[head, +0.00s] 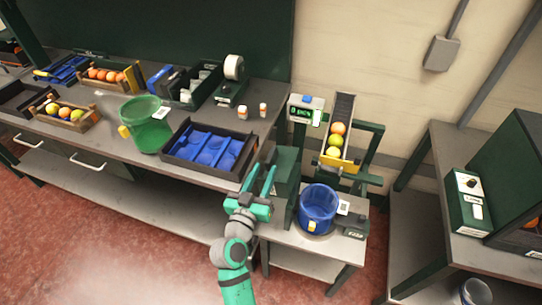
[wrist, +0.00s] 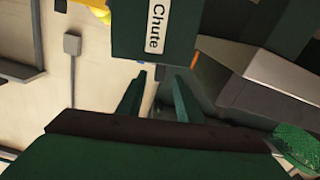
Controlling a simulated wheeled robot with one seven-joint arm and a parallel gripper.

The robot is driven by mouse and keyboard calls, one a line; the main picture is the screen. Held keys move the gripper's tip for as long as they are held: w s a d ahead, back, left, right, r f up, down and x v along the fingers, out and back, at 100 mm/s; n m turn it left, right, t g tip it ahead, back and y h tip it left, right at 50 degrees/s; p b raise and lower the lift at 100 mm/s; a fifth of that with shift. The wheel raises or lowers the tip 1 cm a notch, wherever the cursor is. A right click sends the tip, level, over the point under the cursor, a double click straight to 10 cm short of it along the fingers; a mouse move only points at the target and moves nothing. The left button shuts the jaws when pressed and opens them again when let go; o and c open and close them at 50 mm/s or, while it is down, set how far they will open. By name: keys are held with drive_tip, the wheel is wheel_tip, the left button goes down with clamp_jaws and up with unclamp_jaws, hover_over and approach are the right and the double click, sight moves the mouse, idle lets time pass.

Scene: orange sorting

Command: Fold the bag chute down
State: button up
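The chute is a dark green panel with a white "Chute" label (wrist: 157,27) at the top of the wrist view. In the head view a dark green panel (head: 286,163), apparently the same chute, stands at the left side of the small stand. My gripper (head: 264,170) is just left of that panel, between it and the workbench. In the wrist view my gripper (wrist: 160,85) has its two fingers apart with nothing between them. The panel shows beyond the fingertips; I cannot tell whether they touch it.
A blue bucket (head: 318,208) stands on the small stand, below a sloped ramp (head: 343,108) holding several fruits behind a yellow gate. On the workbench left are a black tray with blue lining (head: 246,166) and a green bucket (head: 146,128). Another table (head: 440,170) stands right.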

sight(272, 156)
drive_tip(key=x, duration=0.6)
drive_tip(key=shift+w, duration=0.25)
drive_tip(key=shift+w+d, duration=0.25)
drive_tip(key=shift+w, duration=0.15)
clamp_jaws()
